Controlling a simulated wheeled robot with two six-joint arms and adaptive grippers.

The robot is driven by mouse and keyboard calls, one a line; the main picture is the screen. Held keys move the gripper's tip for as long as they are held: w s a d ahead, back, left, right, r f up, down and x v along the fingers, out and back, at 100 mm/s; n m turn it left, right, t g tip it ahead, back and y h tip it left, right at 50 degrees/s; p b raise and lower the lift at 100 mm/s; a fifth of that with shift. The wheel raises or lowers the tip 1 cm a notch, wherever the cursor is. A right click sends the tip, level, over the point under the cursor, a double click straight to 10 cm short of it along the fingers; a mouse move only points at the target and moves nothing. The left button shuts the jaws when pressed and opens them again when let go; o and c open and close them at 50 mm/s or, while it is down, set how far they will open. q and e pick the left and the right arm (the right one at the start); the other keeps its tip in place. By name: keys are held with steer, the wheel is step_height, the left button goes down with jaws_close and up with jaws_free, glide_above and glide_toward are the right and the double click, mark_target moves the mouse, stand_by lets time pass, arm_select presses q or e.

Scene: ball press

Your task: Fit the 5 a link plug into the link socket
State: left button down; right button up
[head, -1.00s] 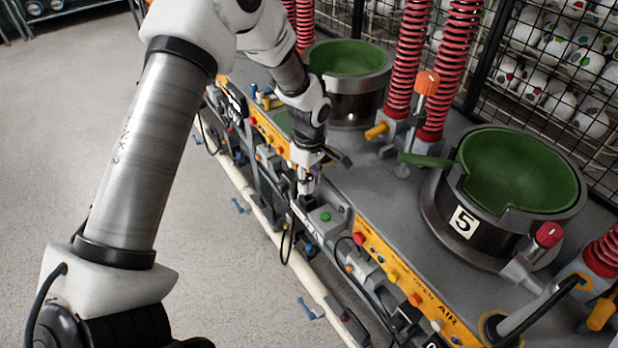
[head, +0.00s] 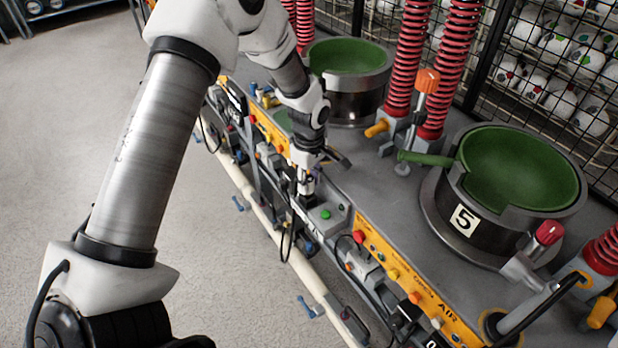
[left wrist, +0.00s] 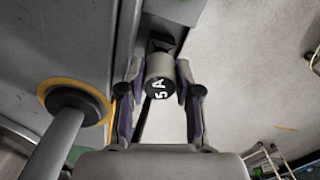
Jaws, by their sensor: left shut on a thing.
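The 5 A link plug (left wrist: 159,88) shows in the left wrist view as a dark round end marked "5 A" with a grey body. My left gripper (left wrist: 160,82) is shut on it, a finger on each side. A dark block (left wrist: 163,45) shows just beyond the plug; I cannot tell if it is the link socket or whether the plug touches it. In the head view my left gripper (head: 303,180) is small and points down at the front edge of the press bench. The plug and socket are too small to tell apart there. My right gripper is not in view.
The grey bench (head: 370,205) carries a green-lined bowl marked 5 (head: 520,170) and another green-lined bowl (head: 348,85). Red springs (head: 410,45) and an orange-topped lever (head: 427,82) stand behind. An orange AIR panel (head: 400,275) and hanging cables line the front. Open floor (head: 60,130) lies left.

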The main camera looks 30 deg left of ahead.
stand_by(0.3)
arm_select(q)
steer(key=shift+f, duration=0.5)
steer(key=shift+f, duration=0.1)
steer(key=shift+f, duration=0.35)
stand_by(0.3)
steer(key=shift+f, duration=0.35)
steer(key=c, duration=0.8)
jaws_free()
steer(key=shift+o, duration=0.4)
steer(key=shift+s+r, duration=0.1)
steer(key=shift+s, duration=0.05)
